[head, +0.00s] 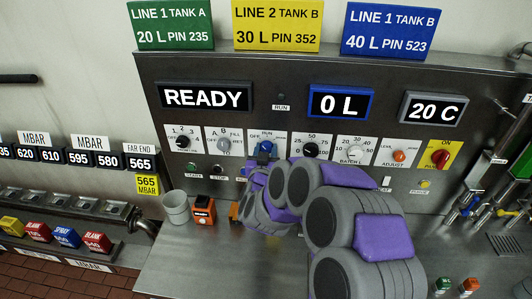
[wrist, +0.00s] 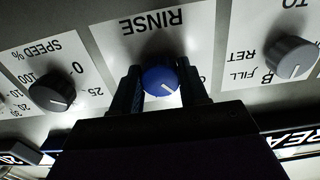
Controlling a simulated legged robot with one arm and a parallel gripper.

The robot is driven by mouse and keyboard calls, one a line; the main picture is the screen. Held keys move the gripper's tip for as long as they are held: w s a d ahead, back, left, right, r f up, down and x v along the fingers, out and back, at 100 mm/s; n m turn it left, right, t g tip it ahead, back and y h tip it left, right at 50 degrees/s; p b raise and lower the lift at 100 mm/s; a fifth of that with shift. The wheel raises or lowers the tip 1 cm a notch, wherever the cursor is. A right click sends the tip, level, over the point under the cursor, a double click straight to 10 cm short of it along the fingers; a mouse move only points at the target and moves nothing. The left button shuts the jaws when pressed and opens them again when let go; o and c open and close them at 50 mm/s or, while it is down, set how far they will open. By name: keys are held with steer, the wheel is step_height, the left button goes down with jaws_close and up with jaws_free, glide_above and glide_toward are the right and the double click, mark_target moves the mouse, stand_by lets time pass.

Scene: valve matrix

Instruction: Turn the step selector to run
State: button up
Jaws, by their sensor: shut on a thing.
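The step selector is a blue knob (head: 266,146) on a white plate in the middle row of the panel. In the head view, the plate's top edge seems to read RUN. In the wrist view the blue knob (wrist: 159,81) shows upside down, with RINSE above it and its white pointer line slanting toward the lower right. My gripper (wrist: 161,76) has one dark finger on each side of the knob and is shut on it. In the head view my gripper (head: 262,152) and arm hide much of the knob's lower side and plate.
The FILL/RET knob (head: 223,143) and SPEED knob (head: 311,150) sit close on either side. The READY display (head: 205,96) and 0 L display (head: 341,103) are above. A grey cup (head: 176,207) and an orange device (head: 202,212) stand on the ledge below.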

steer(key=shift+f+m+b, duration=0.1)
steer(key=shift+m+b, duration=1.5)
steer(key=shift+m, duration=2.1)
steer(key=shift+a, duration=0.1)
steer(key=o, duration=1)
steer(key=shift+w, duration=0.1)
steer(key=shift+o, duration=0.3)
